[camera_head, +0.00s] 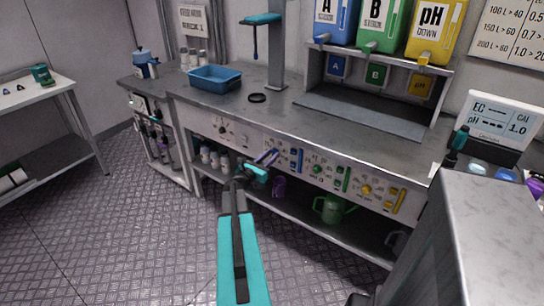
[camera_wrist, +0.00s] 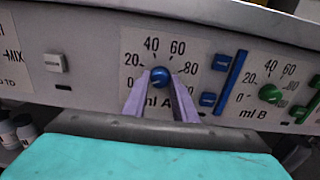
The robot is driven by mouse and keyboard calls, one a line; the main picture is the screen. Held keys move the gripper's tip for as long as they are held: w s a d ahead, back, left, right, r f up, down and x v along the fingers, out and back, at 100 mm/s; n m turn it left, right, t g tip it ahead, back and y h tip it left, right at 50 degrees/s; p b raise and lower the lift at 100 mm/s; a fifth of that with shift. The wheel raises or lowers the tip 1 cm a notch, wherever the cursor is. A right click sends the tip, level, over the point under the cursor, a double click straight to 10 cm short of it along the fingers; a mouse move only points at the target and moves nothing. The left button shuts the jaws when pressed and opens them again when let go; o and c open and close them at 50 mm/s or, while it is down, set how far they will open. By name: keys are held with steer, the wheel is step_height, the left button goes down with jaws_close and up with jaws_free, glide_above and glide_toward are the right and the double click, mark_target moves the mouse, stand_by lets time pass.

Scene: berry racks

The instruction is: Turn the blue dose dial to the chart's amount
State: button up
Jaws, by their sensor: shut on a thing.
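The blue dose dial (camera_wrist: 160,77) is on the panel marked "ml A" in the wrist view, with 20, 40, 60 and 80 printed around it. My gripper (camera_wrist: 159,86) has its two purple fingers on either side of the dial, shut on it. Where the dial's pointer stands I cannot tell. In the head view my gripper (camera_head: 266,160) reaches the bench's front panel and hides the dial. The chart (camera_head: 515,32) on the wall at upper right shows lines from 100 L to 200 L with amounts beside them; its right side is cut off.
A green dial (camera_wrist: 270,94) marked "ml B" sits right of the blue one. A blue slider (camera_wrist: 231,82) stands between them. Blue, green and yellow jugs (camera_head: 385,22) stand above the bench. A grey cabinet (camera_head: 490,235) stands close at right; floor at left is clear.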

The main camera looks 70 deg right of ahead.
steer(key=shift+s+a+f+m+b, duration=0.15)
steer(key=shift+m+b, duration=0.35)
steer(key=shift+b, duration=0.45)
steer(key=shift+s+f+m+b, duration=0.15)
steer(key=shift+m+b, duration=0.35)
steer(key=shift+b, duration=0.4)
steer(key=shift+m+b, duration=0.5)
steer(key=shift+b, duration=0.5)
steer(key=m+b, duration=0.6)
steer(key=b, duration=0.4)
steer(key=shift+f, duration=0.1)
steer(key=m+b, duration=0.4)
steer(key=b, duration=0.2)
steer(key=m+b, duration=0.4)
steer(key=b, duration=0.2)
steer(key=shift+r+m+b, duration=0.2)
steer(key=shift+m+b, duration=0.1)
steer(key=shift+m, duration=0.1)
steer(key=shift+r, duration=0.1)
